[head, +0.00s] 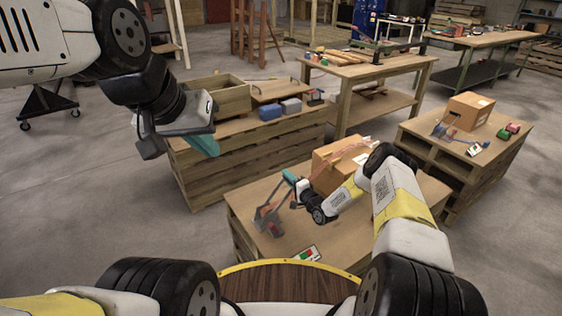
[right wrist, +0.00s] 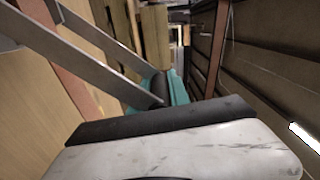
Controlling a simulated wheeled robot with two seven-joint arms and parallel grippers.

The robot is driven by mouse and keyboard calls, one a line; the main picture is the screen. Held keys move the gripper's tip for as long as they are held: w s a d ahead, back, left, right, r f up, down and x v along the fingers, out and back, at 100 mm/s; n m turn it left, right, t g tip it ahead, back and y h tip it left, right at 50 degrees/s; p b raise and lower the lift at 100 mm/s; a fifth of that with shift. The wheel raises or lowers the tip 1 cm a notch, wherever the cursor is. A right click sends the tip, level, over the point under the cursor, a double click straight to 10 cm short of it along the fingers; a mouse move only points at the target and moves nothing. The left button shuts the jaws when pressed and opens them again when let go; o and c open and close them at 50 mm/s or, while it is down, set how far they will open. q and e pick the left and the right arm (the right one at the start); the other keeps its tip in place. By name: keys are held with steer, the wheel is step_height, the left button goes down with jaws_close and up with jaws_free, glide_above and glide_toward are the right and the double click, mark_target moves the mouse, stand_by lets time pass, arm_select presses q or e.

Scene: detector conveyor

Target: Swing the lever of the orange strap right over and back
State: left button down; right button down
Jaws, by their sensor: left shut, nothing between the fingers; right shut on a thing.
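A ratchet with a grey metal lever (head: 268,208) stands at the left of the near pallet table. The lever's two grey side bars (right wrist: 100,52) cross the right wrist view from the upper left to my right gripper's teal fingers (right wrist: 175,84). My right gripper (head: 290,177) is shut on the lever, left of a cardboard box (head: 335,163). An orange-brown strap (right wrist: 72,75) runs behind the bars, partly hidden. My left gripper (head: 204,145) is shut and empty, raised in front of the left wooden bench.
A red-and-green marked card (head: 305,254) lies near the table's front edge. The left bench (head: 245,150) holds an open wooden box and blue items. A right pallet table (head: 465,160) carries another box (head: 468,110) and small items.

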steer(key=shift+w+d+f+m, duration=0.2)
steer(key=shift+d+f+m, duration=0.15)
steer(key=shift+f, duration=0.5)
steer(key=shift+w+d+f+m, duration=0.25)
steer(key=shift+d+f+m, duration=0.15)
steer(key=shift+f, duration=0.45)
steer(key=shift+w+d+f+m, duration=0.2)
steer(key=shift+d+f+m, duration=0.15)
steer(key=shift+f, duration=0.5)
steer(key=shift+a, duration=0.1)
steer(key=c, duration=1.3)
jaws_free()
steer(key=shift+w+r, duration=0.1)
steer(key=v, duration=0.8)
